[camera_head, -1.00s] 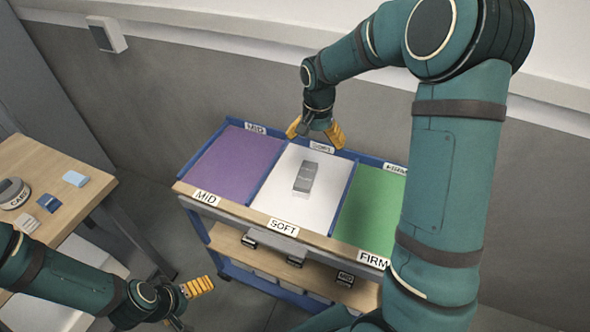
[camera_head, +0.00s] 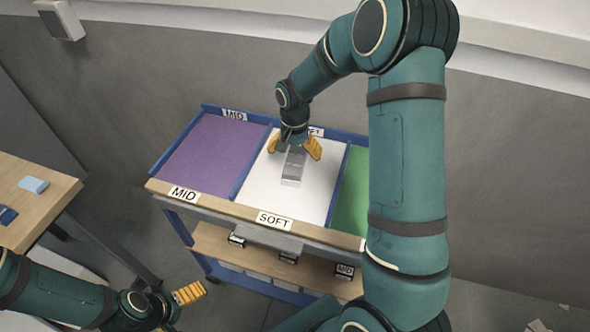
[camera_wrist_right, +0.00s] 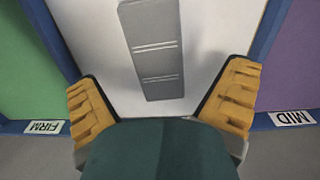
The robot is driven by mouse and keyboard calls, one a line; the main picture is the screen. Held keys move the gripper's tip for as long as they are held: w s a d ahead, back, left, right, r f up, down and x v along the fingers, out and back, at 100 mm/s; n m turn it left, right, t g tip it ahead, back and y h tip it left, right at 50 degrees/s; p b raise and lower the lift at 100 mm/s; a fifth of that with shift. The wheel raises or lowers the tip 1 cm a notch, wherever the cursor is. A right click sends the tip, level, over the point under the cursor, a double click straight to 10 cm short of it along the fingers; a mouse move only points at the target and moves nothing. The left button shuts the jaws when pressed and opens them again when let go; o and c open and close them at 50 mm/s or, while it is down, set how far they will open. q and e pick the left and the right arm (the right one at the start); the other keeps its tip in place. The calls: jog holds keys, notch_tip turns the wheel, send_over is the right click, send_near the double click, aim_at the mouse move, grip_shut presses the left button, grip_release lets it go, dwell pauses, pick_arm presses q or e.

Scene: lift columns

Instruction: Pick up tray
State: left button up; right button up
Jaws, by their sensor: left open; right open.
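No separate tray is clear to me; the cart top (camera_head: 290,228) has three coloured sections: purple (camera_head: 213,160), white (camera_head: 270,188) and green (camera_head: 352,190). A grey block (camera_head: 294,164) lies on the white section. It also shows in the right wrist view (camera_wrist_right: 153,50), ahead of the fingers. My right gripper (camera_head: 296,148) is open over the back of the white section, its yellow fingers spread near the block's far end. My left gripper (camera_head: 186,296) is open and empty, low in front of the cart.
A wooden table (camera_head: 45,190) with a light blue block (camera_head: 33,185) and a dark blue block (camera_head: 7,214) stands at the left. The cart has a lower wooden shelf (camera_head: 215,243) with small labelled items. A wall (camera_head: 200,70) stands behind the cart.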

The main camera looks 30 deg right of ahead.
aim_at(295, 159)
jog(key=shift+d+f+b, duration=0.1)
jog(key=shift+f+b, duration=0.3)
jog(key=shift+f, duration=2.45)
jog(key=shift+r, duration=0.1)
jog(key=c, duration=1.3)
